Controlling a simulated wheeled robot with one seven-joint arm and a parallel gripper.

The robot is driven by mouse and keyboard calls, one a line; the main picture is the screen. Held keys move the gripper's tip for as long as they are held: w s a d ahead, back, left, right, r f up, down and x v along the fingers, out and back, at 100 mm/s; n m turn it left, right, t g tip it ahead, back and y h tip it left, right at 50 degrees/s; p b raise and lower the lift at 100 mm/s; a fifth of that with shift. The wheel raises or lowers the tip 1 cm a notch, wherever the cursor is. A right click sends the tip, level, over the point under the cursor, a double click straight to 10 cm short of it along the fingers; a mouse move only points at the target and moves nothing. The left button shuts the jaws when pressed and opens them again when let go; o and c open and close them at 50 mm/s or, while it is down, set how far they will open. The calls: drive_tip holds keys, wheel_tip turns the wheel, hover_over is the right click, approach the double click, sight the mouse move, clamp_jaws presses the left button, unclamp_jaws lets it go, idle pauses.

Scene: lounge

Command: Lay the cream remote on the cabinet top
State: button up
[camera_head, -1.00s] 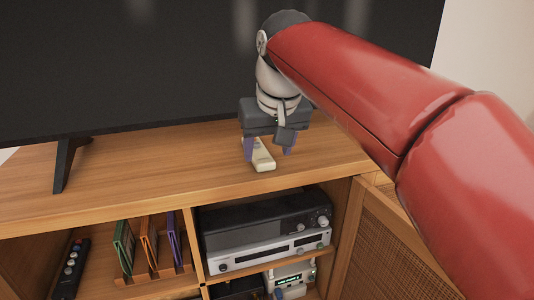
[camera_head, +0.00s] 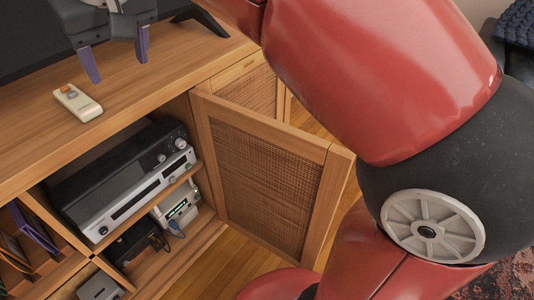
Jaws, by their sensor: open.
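The cream remote (camera_head: 78,103) lies flat on the wooden cabinet top (camera_head: 140,90), near its front edge, with an orange button and a grey button showing. My gripper (camera_head: 118,65) is above and to the right of the remote, apart from it. Its two purple-tipped fingers are spread with nothing between them.
A cabinet door (camera_head: 270,175) with a woven panel stands open at the right. The television (camera_head: 25,35) stands behind on the top.

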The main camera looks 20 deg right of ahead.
drive_tip(key=s+d+f+m+h, duration=0.1)
drive_tip(key=s+d+f+m, duration=0.1)
drive_tip(key=s+d+f, duration=0.5)
drive_tip(key=s+d+f+m+t+h, duration=0.1)
drive_tip(key=s+d+f+m, duration=0.2)
drive_tip(key=s+d+f, duration=0.4)
drive_tip(key=d+f, duration=0.5)
drive_tip(key=f, duration=0.3)
drive_tip(key=shift+d, duration=0.35)
drive_tip(key=shift+f, duration=0.1)
drive_tip(key=shift+c, duration=0.2)
idle(0.3)
